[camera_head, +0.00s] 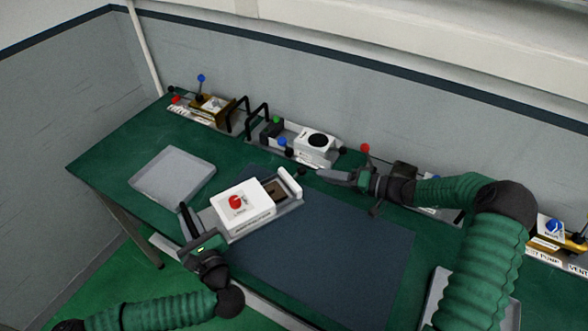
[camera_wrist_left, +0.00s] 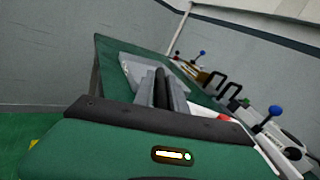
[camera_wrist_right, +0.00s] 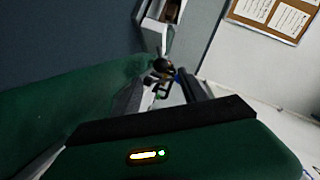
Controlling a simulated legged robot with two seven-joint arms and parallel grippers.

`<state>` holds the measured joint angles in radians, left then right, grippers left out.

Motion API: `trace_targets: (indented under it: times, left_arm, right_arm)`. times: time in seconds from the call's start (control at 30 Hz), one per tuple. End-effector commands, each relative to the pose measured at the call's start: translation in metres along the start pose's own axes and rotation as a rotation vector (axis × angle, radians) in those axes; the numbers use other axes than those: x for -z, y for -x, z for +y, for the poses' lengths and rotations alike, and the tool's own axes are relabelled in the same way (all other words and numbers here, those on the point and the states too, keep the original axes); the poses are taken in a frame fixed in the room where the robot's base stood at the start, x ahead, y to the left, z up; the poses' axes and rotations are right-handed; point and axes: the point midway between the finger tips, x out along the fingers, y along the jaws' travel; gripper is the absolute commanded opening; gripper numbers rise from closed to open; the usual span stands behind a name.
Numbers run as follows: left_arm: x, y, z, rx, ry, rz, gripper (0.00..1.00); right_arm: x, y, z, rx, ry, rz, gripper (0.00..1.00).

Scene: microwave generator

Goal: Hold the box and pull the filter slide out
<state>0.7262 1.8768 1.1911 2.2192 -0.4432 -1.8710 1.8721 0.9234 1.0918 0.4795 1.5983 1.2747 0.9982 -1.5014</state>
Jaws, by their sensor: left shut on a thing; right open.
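The white box (camera_head: 256,217) with a red knob on top sits on the dark mat at the middle of the table. The filter slide (camera_head: 275,190) shows as a brown part at its right end, with a white upright end piece (camera_head: 290,183); the slide end also shows at the top of the right wrist view (camera_wrist_right: 155,37). My left gripper (camera_head: 187,213) is shut at the box's left end; the contact itself is hidden. My right gripper (camera_head: 328,175) is open and empty, to the right of the end piece and apart from it.
A grey tray (camera_head: 173,175) lies left of the box. Fixtures with coloured knobs and black handles (camera_head: 257,108) line the back edge, close behind my right gripper. The dark mat (camera_head: 335,240) is clear in front and to the right.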

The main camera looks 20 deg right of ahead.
Motion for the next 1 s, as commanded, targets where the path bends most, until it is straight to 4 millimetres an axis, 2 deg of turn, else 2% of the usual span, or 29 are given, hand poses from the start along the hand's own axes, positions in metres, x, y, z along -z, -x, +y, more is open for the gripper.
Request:
trace_targets:
  times: [0.17, 0.5, 0.6, 0.73, 0.97, 1.0]
  left_arm:
    - [0.003, 0.0, 0.001, -0.002, -0.003, 0.006, 0.0]
    - [0.003, 0.0, 0.001, -0.002, -0.002, 0.006, 0.0]
    - [0.003, 0.001, 0.001, -0.002, -0.002, 0.006, 0.0]
    - [0.003, 0.001, 0.001, -0.002, -0.003, 0.006, 0.0]
    - [0.003, 0.001, 0.001, -0.002, -0.003, 0.005, 0.0]
    - [0.003, 0.001, 0.001, -0.002, -0.003, 0.005, 0.0]
  right_arm:
    - [-0.001, -0.015, -0.001, -0.001, 0.051, -0.004, 0.5]
    - [-0.002, -0.093, -0.001, 0.0, 0.048, -0.005, 0.5]
    - [-0.001, -0.109, 0.0, -0.002, 0.047, -0.002, 0.5]
    - [-0.001, -0.119, 0.0, -0.002, 0.046, -0.002, 0.5]
    - [0.0, -0.121, 0.0, -0.003, 0.046, -0.001, 0.5]
    - [0.0, -0.121, 0.0, -0.003, 0.046, -0.001, 0.48]
